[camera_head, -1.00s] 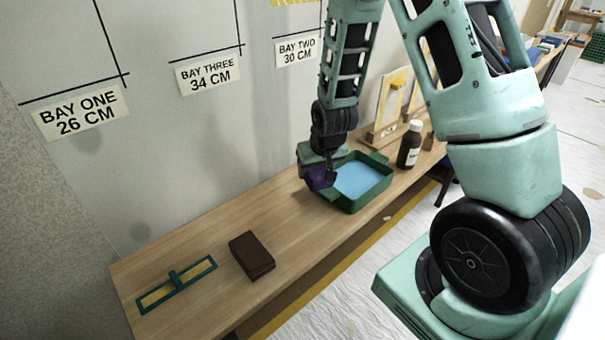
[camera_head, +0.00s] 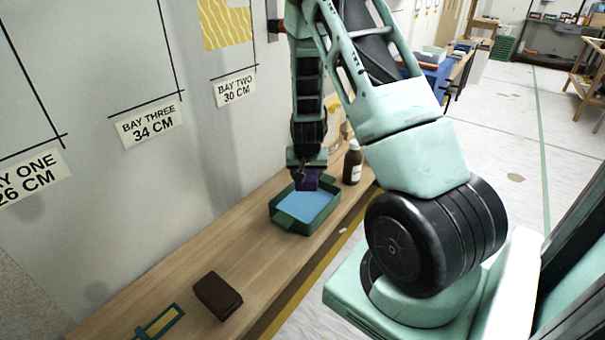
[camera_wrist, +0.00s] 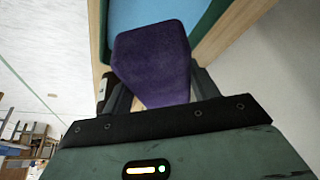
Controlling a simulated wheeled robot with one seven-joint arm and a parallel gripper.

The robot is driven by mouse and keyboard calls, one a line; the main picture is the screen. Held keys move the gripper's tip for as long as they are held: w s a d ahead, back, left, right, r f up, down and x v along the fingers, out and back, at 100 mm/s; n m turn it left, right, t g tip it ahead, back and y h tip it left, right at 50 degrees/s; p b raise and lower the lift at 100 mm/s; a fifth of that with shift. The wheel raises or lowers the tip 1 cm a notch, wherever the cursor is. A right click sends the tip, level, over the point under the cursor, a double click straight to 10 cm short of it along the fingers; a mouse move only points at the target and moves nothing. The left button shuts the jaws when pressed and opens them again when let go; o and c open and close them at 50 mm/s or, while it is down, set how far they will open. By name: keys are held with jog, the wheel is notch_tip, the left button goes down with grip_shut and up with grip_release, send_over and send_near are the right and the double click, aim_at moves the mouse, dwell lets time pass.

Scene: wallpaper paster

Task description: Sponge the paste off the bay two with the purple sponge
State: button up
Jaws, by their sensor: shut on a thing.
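My gripper (camera_head: 306,172) is shut on the purple sponge (camera_wrist: 153,62). In the head view the sponge (camera_head: 306,182) hangs at the back edge of a green tray (camera_head: 290,221) holding blue liquid (camera_head: 306,207). I cannot tell whether the sponge touches the liquid. Bay two has a label reading 30 CM (camera_head: 235,89) on the wall, with black lines above it. Yellow wavy paste (camera_head: 226,22) shows on the wall above that label, cut off by the top edge of the view.
The tray stands on a narrow wooden bench (camera_head: 247,252) along the wall. A brown bottle (camera_head: 352,163) stands beyond the tray. A dark brown block (camera_head: 217,296) and a green-framed tool (camera_head: 160,323) lie nearer. The bench between block and tray is clear.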

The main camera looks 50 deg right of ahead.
notch_tip(320, 180, down, 8)
jog(key=b, duration=0.5)
jog(key=shift+f+b, duration=0.1)
jog(key=shift+b, duration=0.3)
jog(key=shift+f, duration=0.1)
jog(key=shift+f, duration=1.2)
jog(key=shift+f, duration=0.15)
dwell(0.4)
